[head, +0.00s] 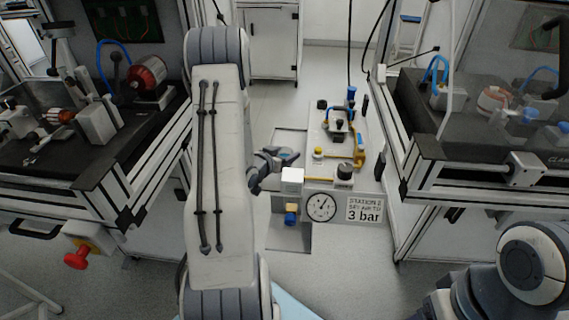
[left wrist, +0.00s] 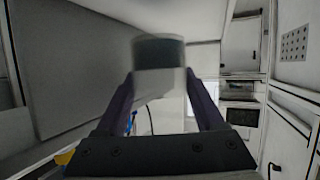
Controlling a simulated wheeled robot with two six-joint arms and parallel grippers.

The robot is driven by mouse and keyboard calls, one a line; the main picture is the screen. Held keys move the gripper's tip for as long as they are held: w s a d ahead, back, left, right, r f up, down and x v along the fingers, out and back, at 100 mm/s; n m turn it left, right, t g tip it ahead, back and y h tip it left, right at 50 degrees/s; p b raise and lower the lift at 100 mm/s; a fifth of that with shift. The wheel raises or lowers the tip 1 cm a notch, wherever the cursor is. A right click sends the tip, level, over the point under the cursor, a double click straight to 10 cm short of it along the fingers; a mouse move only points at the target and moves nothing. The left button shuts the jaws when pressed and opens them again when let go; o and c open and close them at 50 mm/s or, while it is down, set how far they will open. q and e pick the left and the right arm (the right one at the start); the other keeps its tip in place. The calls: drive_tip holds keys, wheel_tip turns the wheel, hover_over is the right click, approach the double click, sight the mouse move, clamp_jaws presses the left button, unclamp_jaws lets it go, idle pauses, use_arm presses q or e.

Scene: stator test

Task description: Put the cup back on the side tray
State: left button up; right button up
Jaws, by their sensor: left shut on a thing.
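My left gripper (head: 276,160) is at the middle of the head view, beside the left edge of the pneumatic station. In the left wrist view my left gripper (left wrist: 160,80) is shut on a blurred round thing, dark on top and pale below, which I take to be the cup (left wrist: 158,52). In the head view the cup is small and mostly hidden by the fingers. A flat grey surface (head: 290,138), possibly the side tray, lies behind and below the gripper. I cannot tell whether the cup touches it. My right gripper is out of view.
The station carries a white box (head: 292,180), a gauge (head: 321,207), a black knob (head: 344,171) and a "3 bar" sign (head: 365,209). Benches stand at left (head: 150,150) and right (head: 470,185). A red emergency button (head: 77,258) juts out at lower left.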

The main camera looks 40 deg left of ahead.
use_arm(q)
wheel_tip(320, 180, down, 3)
drive_tip(key=shift+f+b, duration=0.2)
drive_tip(key=shift+b, duration=0.15)
drive_tip(key=shift+f, duration=0.2)
drive_tip(key=o, duration=1.3)
drive_tip(key=shift+r, duration=0.1)
